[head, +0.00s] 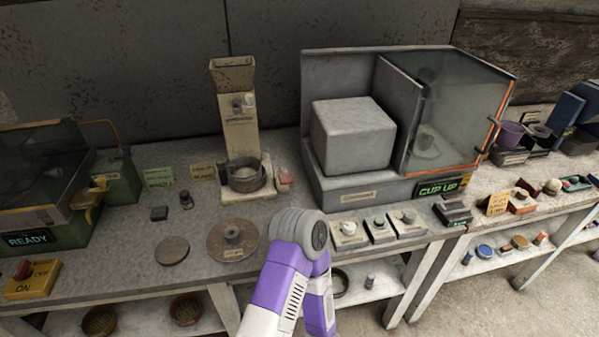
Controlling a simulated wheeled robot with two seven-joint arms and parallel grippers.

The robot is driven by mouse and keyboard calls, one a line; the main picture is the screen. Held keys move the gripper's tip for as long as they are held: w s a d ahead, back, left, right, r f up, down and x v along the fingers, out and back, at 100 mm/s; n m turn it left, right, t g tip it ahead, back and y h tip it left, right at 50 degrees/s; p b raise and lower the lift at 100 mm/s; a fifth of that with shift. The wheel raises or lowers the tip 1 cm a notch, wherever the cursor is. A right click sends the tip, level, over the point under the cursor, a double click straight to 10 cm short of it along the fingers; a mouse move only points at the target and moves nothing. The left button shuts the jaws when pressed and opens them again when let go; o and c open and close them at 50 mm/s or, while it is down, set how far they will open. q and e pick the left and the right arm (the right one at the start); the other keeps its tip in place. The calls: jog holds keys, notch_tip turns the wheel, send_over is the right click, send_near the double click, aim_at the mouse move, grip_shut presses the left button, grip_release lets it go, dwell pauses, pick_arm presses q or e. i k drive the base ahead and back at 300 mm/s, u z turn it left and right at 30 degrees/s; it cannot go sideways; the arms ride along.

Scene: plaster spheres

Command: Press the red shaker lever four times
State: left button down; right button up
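A small red part (284,181) sits at the right side of the beige shaker stand (238,120), at the foot of its column. It looks like the red lever, but it is too small to tell its position. A dark round cup (246,178) stands on the base of the stand. A purple and white arm of mine with a grey rounded joint rises from the bottom centre, in front of the bench and to the right of the stand. No gripper fingers show in the head view, so neither gripper can be placed against the lever.
A glass-sided grey machine with a "CUP UP" display (443,187) stands right of the shaker. A green machine with a "READY" display (29,239) and a yellow ON/OFF switch box (33,278) are at left. Round discs (172,251) lie on the bench front.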

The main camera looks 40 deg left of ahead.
aim_at(286, 178)
jog(key=k, duration=0.65)
jog(key=u, duration=0.65)
jog(key=i, duration=0.5)
jog(key=u, duration=0.05)
